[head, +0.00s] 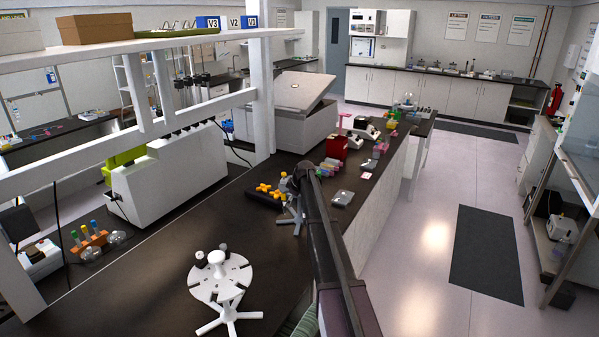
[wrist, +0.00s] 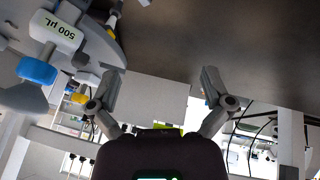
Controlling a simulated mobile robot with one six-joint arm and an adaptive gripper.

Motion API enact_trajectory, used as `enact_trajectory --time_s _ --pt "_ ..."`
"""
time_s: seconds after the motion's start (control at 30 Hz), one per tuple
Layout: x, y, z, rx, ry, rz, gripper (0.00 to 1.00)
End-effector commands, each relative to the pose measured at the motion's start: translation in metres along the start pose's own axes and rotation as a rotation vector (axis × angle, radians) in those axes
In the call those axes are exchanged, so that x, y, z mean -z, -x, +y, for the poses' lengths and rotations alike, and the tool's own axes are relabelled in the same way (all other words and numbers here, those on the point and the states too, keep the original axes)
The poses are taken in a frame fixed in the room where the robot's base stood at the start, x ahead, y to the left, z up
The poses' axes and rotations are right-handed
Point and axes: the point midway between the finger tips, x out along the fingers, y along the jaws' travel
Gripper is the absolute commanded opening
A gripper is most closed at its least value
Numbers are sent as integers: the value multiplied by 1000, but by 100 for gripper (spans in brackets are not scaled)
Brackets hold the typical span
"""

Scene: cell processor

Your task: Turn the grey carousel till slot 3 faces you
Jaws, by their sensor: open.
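The grey carousel (head: 291,214) stands on the dark bench behind my arm, which hides much of it; its feet and part of its side show. In the wrist view a grey round plate (wrist: 103,42) fills the upper left, with a pipette labelled 500 µL (wrist: 56,31), its blue end (wrist: 37,71) and a yellow part beside it. My gripper (wrist: 160,80) is open and empty, its fingers spread, with the plate off to the left. In the head view the fingers cannot be made out. No slot number is readable.
A white carousel (head: 221,278) with star-shaped feet stands at the front of the bench. A black rack with yellow-orange pieces (head: 268,190) lies left of the grey carousel. A red box (head: 334,146) and small items stand beyond. A white shelf frame (head: 262,90) rises on the left.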

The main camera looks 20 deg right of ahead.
Motion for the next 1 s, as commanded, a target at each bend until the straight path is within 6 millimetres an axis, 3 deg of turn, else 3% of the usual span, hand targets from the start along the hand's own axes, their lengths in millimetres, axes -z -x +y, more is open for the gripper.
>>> enact_trajectory --time_s 0.6,0.8,1.0 --pt "-30 92 91 -147 -437 589 100" --pt "-39 109 106 -174 -506 670 100" --pt "-40 110 108 -178 -514 679 100"
